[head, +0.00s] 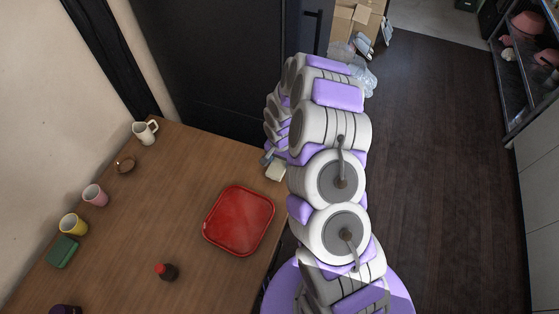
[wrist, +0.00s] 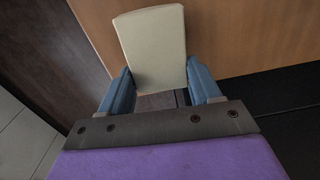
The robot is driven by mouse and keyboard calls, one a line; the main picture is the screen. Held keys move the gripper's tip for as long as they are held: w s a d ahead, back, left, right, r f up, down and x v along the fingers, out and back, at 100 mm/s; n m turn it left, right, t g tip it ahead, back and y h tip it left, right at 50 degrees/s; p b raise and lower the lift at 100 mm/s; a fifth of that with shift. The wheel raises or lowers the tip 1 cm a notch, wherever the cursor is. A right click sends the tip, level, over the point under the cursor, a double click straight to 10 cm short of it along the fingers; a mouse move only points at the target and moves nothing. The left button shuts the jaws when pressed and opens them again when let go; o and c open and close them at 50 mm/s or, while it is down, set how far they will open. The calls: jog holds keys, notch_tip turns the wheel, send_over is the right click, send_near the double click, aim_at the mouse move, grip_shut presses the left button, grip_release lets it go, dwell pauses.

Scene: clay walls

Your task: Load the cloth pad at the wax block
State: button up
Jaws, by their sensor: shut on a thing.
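My gripper (wrist: 160,90) is shut on a flat cream pad (wrist: 152,45), which looks like the cloth pad. The pad sticks out beyond the two blue fingers. In the head view the pad (head: 276,172) shows at the table's right edge, beside my arm, which hides most of my gripper. I cannot tell from the head view whether it touches the table. A green block (head: 63,251) lies at the table's left side, far from my gripper. It is the only block-shaped thing on the table and may be the wax block.
A red tray (head: 239,220) lies on the wooden table (head: 150,215) near my arm. A yellow cup (head: 73,225), a pink cup (head: 95,195), a small brown thing (head: 126,165) and a white mug (head: 145,132) line the wall side. The table's middle is clear.

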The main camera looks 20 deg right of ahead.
aim_at(279, 163)
jog(key=shift+a+f, duration=0.1)
jog(key=shift+f, duration=0.45)
dwell(1.8)
jog(key=shift+r, duration=0.15)
jog(key=shift+r+p, duration=1.35)
jog(key=shift+r, duration=2.1)
